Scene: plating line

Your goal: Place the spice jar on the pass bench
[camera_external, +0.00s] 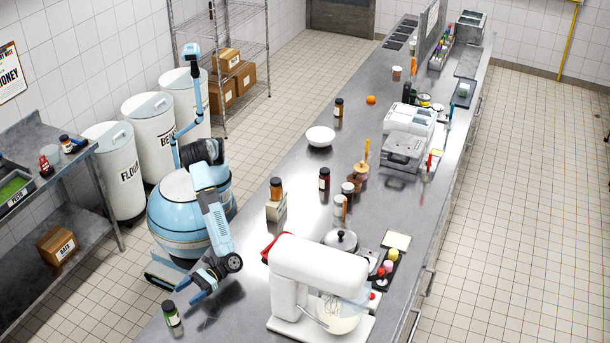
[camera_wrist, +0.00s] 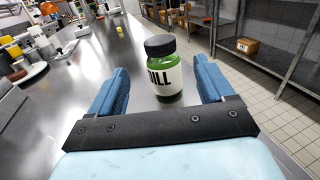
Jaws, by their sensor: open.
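A green spice jar (camera_external: 172,316) with a black lid and white label stands upright at the near left corner of the long steel bench (camera_external: 235,309). In the wrist view the jar (camera_wrist: 163,80) reads "DILL" and stands ahead, in line with the gap between my fingers. My gripper (camera_external: 204,283) is low over the bench edge, with its blue fingers (camera_wrist: 160,88) spread and nothing held. I cannot tell whether the fingertips reach beside the jar. No label shows which surface is the pass bench.
A white stand mixer (camera_external: 315,280) stands right of my arm. Other spice jars (camera_external: 324,179) and a white bowl (camera_external: 320,137) stand farther along the bench. A side shelf (camera_external: 60,165) is at left. The bench top around the dill jar is mostly clear.

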